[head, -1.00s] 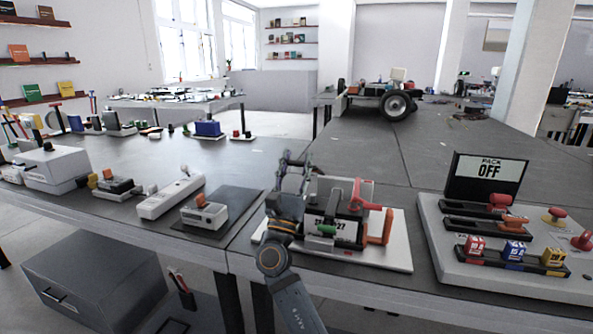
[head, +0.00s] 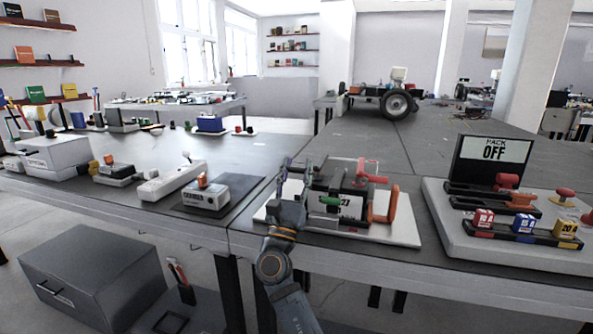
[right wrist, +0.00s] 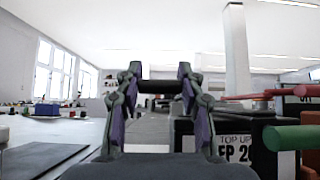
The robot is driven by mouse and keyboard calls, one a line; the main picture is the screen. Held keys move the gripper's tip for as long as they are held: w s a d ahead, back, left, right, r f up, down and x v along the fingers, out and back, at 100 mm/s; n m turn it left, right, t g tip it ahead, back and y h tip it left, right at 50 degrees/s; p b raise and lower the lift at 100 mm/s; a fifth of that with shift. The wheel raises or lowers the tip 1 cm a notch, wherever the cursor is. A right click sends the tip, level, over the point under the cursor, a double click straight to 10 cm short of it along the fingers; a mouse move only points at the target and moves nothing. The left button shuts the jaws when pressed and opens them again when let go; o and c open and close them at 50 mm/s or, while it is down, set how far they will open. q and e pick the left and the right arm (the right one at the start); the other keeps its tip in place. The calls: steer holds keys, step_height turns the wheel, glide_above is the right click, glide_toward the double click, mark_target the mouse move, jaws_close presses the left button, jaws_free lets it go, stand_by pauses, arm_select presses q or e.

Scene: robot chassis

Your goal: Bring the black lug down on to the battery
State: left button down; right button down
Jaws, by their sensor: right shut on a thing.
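The battery (head: 349,208) is a dark block with a white label, standing on a pale board (head: 405,232). It fills the right of the right wrist view (right wrist: 240,153), where its label reads "TOP UP". My right gripper (head: 294,172) is upright at the battery's left side. In the right wrist view its fingers (right wrist: 159,87) are shut on a short dark bar, the black lug (right wrist: 160,86). The lug appears above the level of the battery's top and left of it. In the head view I cannot make it out clearly. My left gripper is out of view.
A red lever (head: 369,172), an orange handle (head: 386,203) and a green handle (head: 331,201) sit at the battery. A panel reading "PACK OFF" (head: 490,160) stands right. A white power strip (head: 172,182) and a charger (head: 206,196) lie left.

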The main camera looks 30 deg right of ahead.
steer(key=shift+w+f, duration=0.1)
steer(key=shift+f, duration=0.35)
steer(key=c, duration=1.2)
jaws_free()
steer(key=o, duration=0.4)
steer(key=shift+d, duration=0.15)
steer(key=shift+r, duration=0.1)
step_height(320, 180, up, 10)
